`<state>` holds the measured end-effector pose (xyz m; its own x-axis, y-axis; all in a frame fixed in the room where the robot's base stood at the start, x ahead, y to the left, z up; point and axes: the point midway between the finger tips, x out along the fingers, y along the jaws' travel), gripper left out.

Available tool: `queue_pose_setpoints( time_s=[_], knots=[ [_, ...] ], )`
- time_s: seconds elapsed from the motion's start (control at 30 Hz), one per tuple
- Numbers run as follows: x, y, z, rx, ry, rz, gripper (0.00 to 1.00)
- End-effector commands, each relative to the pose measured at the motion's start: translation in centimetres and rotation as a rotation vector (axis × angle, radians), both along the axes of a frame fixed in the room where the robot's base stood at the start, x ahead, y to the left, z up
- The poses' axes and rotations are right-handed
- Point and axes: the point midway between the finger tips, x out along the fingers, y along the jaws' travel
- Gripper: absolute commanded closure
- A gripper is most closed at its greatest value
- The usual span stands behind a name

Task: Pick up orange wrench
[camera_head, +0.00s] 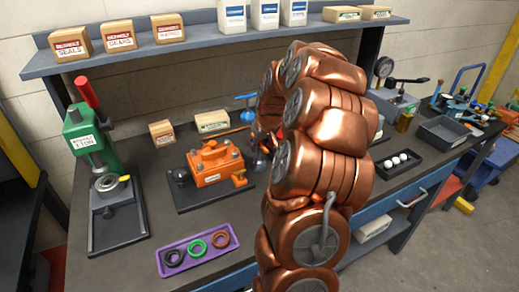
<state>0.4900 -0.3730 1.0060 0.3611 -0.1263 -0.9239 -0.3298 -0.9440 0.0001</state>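My copper-coloured arm rises through the middle of the camera_head view and curls over the dark workbench (150,215). My gripper (261,150) is at the arm's far end, low over the bench and mostly hidden by the arm. Its fingers are too small and covered to tell open from shut. A thin orange bar (229,132), possibly the orange wrench, lies behind the orange motor housing (213,165), just left of my gripper. Its right end runs towards my gripper; I cannot tell whether they touch.
A green press (85,140) stands left. A purple tray (196,251) with three rings lies at the front. A black tray (402,163) with white balls and a grey bin (442,131) are right of my arm. A shelf (215,44) with boxes overhangs the back.

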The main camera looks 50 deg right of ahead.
Motion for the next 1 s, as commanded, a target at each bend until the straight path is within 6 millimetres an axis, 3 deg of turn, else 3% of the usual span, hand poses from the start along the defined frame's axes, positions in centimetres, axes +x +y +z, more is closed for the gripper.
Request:
queue_pose_setpoints(
  time_s=[0.23, 0.83, 1.0],
  knots=[
    [0.0, 0.0, 0.0, 0.0, 0.0, 0.0, 1.0],
    [0.0, 0.0, 0.1, 0.0, 0.0, 0.0, 1.0],
    [0.1, -0.1, 1.1, -0.003, -0.004, -0.001, 1.0]
  ],
)
